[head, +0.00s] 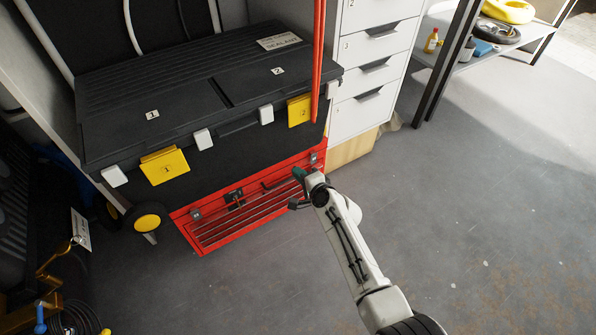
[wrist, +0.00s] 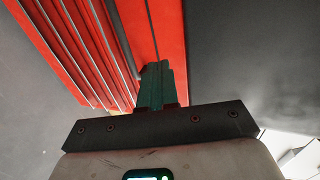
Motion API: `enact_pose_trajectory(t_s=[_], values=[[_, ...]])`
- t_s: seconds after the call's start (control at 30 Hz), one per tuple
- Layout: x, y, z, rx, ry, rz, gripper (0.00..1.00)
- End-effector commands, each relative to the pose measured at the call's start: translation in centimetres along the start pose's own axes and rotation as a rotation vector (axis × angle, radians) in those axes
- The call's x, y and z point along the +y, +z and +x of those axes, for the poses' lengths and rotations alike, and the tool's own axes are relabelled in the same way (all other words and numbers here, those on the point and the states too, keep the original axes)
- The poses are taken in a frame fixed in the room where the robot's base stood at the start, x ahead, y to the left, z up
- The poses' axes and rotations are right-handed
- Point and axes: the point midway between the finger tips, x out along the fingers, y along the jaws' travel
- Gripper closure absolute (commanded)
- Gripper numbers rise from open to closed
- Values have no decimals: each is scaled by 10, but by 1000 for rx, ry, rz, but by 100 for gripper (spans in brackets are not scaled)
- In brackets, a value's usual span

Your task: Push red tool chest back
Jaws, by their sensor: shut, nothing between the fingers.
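The red tool chest (head: 250,205) sits low on the floor, under a large black toolbox, with its ribbed red front and dark latches facing me. In the wrist view its red ribbed face (wrist: 85,45) fills the upper left. My gripper (head: 299,173) is shut and empty, at the right part of the chest's front. In the wrist view the green fingers (wrist: 153,82) are together and overlap the plain red strip beside the ribs. I cannot tell whether the tips touch the chest. The chest's back is hidden.
The black toolbox (head: 215,95) with yellow latches stands above the chest, with a yellow-hubbed wheel (head: 148,222) at its left. A white drawer cabinet (head: 372,65) stands to the right. Cables (head: 75,318) lie at lower left. The grey floor (head: 480,200) at right is clear.

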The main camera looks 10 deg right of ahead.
Motion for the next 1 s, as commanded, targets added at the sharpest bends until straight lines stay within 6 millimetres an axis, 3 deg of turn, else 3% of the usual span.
enact_pose_trajectory(t_s=[0.6, 1.0], values=[[0, 0, -93, 0, 4, 1, 100], [2, 0, -102, -1, 3, 0, 100]])
